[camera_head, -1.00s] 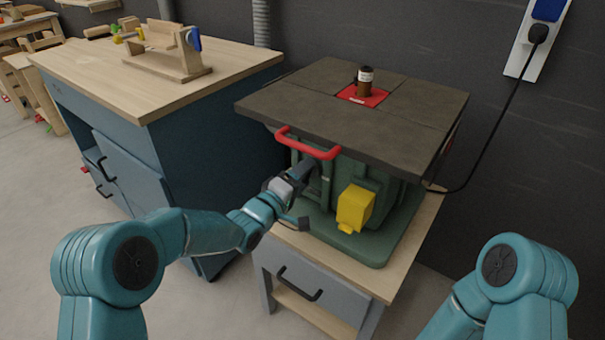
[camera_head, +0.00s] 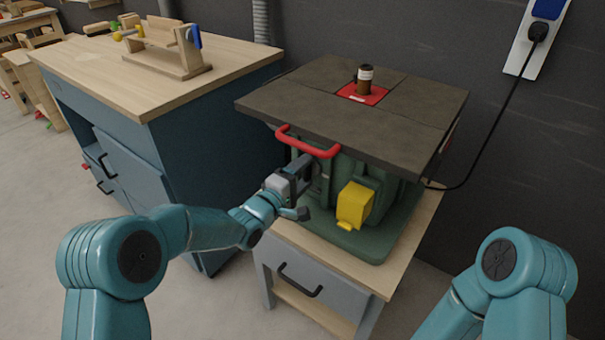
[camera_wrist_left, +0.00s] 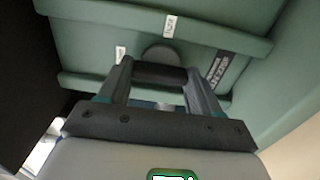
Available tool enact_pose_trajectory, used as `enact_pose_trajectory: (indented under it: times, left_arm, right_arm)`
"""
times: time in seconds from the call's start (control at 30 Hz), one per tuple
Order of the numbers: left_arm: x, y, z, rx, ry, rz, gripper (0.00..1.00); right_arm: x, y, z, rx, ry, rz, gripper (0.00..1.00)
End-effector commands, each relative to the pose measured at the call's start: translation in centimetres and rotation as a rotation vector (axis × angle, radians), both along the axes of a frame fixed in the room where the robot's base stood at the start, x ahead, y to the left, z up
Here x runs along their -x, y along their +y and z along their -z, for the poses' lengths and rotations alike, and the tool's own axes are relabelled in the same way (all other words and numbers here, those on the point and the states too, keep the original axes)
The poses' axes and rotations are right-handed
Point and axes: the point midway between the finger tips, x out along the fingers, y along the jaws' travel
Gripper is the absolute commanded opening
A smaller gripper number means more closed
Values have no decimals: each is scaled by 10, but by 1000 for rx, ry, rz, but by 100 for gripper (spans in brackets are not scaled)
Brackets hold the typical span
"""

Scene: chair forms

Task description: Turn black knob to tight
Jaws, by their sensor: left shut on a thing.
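The black knob (camera_wrist_left: 160,75) shows in the left wrist view against the green machine body, between the fingers of my left gripper (camera_wrist_left: 158,85). The fingers are shut on it. Pale labels sit near it, and a dark label with print is to its right; I cannot read the knob's setting. In the head view my left gripper (camera_head: 308,168) reaches the front of the green machine (camera_head: 330,185), under the red handle (camera_head: 308,142). The knob is hidden there by the gripper. My right arm is at the lower right, its gripper out of view.
The machine's dark table top (camera_head: 300,95) overhangs the gripper. A yellow box (camera_head: 354,206) sticks out to the right of it. A wooden-topped blue bench (camera_head: 150,85) stands to the left. A black cable (camera_head: 492,125) hangs on the right wall.

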Motion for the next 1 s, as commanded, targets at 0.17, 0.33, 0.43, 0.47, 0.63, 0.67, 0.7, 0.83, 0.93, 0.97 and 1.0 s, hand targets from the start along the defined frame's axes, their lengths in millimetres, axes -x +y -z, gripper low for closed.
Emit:
enact_pose_trajectory:
  times: [0.17,0.33,0.43,0.47,0.63,0.67,0.7,0.83,0.93,0.97,1.0]
  left_arm:
    - [0,0,1,1,3,0,89]
    - [0,0,0,1,2,0,89]
    - [1,1,0,0,1,0,89]
    - [2,2,0,0,1,0,89]
    - [20,16,-1,1,4,-2,89]
    - [26,20,-1,0,3,-2,89]
    - [34,26,-1,0,5,-2,89]
    - [64,48,-1,1,4,-3,89]
    - [85,63,0,0,5,-4,89]
    - [91,67,-1,1,3,-3,89]
    - [98,73,0,1,4,-3,89]
  right_arm:
    - [0,0,0,0,0,0,61]
    - [0,0,0,0,0,0,61]
    - [0,0,0,0,0,0,61]
    - [0,0,0,0,0,0,61]
    - [0,0,-3,0,0,0,61]
    - [0,0,-3,0,0,0,61]
    - [0,0,-4,0,0,0,61]
    - [0,0,-7,0,0,0,61]
    - [0,0,-9,0,0,0,61]
    - [0,0,-9,0,0,0,61]
    - [0,0,-10,0,0,0,61]
